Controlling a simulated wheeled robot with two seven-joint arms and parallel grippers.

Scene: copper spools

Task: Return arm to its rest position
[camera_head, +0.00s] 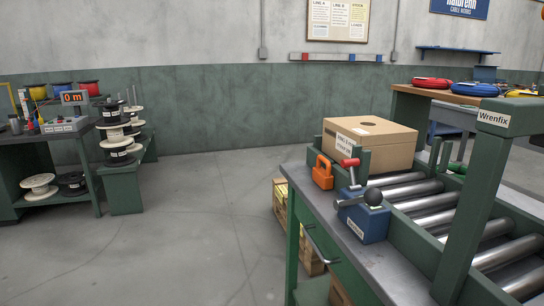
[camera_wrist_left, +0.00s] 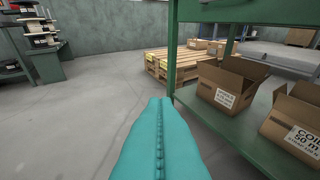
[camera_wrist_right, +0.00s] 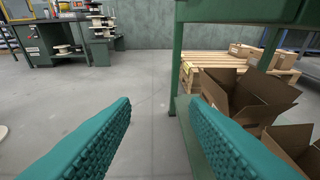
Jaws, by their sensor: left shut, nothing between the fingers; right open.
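Neither gripper shows in the head view. In the left wrist view my left gripper (camera_wrist_left: 160,110) is shut and empty, its two teal fingers pressed together along a seam. It points over the grey floor beside the green bench's leg. In the right wrist view my right gripper (camera_wrist_right: 158,108) is open, with its textured teal fingers wide apart and nothing between them. Its right finger overlaps the bench's lower shelf in the picture; I cannot tell how near they are.
The green roller bench (camera_head: 345,235) bears a closed carton (camera_head: 385,145), an orange block (camera_head: 322,172) and a blue lever device (camera_head: 365,220). Open boxes (camera_wrist_left: 225,85) lie on its lower shelf, near a pallet (camera_wrist_left: 172,62). Spools (camera_head: 117,140) stand far left. The middle floor is clear.

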